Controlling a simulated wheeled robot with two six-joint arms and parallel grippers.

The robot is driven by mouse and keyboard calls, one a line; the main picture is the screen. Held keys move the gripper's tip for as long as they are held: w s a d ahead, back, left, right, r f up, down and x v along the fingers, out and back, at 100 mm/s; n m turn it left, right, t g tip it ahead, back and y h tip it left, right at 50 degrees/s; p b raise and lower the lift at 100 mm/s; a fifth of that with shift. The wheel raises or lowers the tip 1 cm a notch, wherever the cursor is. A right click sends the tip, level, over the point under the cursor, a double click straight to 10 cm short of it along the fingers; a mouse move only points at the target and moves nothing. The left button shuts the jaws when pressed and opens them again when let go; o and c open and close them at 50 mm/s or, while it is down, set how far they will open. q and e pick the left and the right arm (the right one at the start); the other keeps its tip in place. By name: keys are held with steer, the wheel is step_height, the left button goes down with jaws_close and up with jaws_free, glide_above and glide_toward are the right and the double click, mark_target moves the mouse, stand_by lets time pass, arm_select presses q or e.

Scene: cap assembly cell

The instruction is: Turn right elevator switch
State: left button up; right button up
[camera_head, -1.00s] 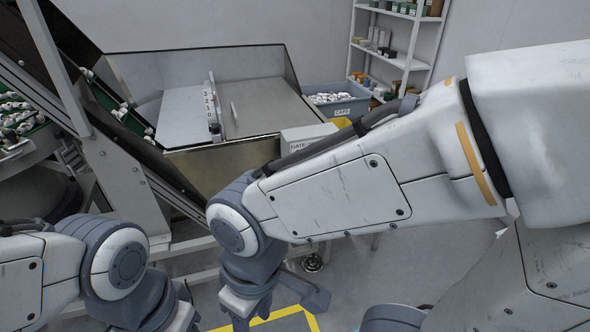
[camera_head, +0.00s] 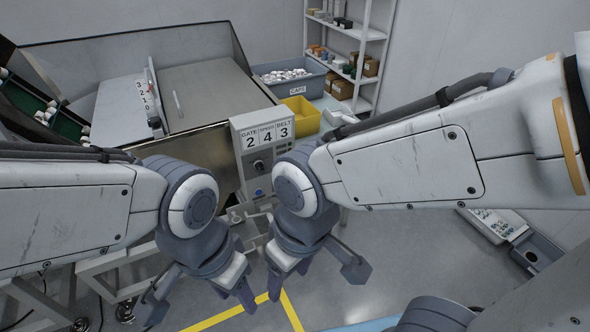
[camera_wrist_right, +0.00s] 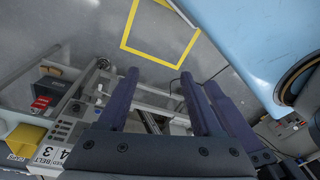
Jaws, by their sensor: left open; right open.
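A grey control panel (camera_head: 236,128) labelled GATE, SPEED and BELT shows 2, 4 and 3 in the head view. It has a dark knob (camera_head: 259,166) and a blue button (camera_head: 259,191). Which part is the right elevator switch, I cannot tell. My right gripper (camera_head: 288,275) hangs below and right of the panel, open, empty and pointing down. The right wrist view shows its dark fingers (camera_wrist_right: 160,85) apart, with the panel (camera_wrist_right: 62,142) at lower left. My left gripper (camera_head: 238,288) is left of it, also pointing down, open. My right arm covers the panel's right edge.
A metal hopper (camera_head: 200,95) stands behind the panel. A yellow bin (camera_head: 300,115) and a grey CAPS bin (camera_head: 290,88) are right of it. A shelf (camera_head: 350,30) stands at the back. Yellow floor lines (camera_head: 292,312) mark open floor in front.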

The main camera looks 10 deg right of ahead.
steer(key=w+a+f+t+y+b, duration=0.1)
steer(key=w+a+f+t, duration=0.15)
steer(key=w, duration=0.45)
steer(key=w+a+f+t+b, duration=0.1)
steer(key=w+f, duration=0.3)
steer(key=w, duration=0.3)
steer(key=m+t+y+b, duration=0.25)
steer(key=t+b, duration=0.25)
steer(key=t, duration=0.8)
glide_toward(261, 169)
steer(key=shift+n, duration=0.45)
steer(key=x, duration=0.8)
steer(key=shift+w+a, duration=0.15)
steer(key=shift+w, duration=0.2)
jaws_close()
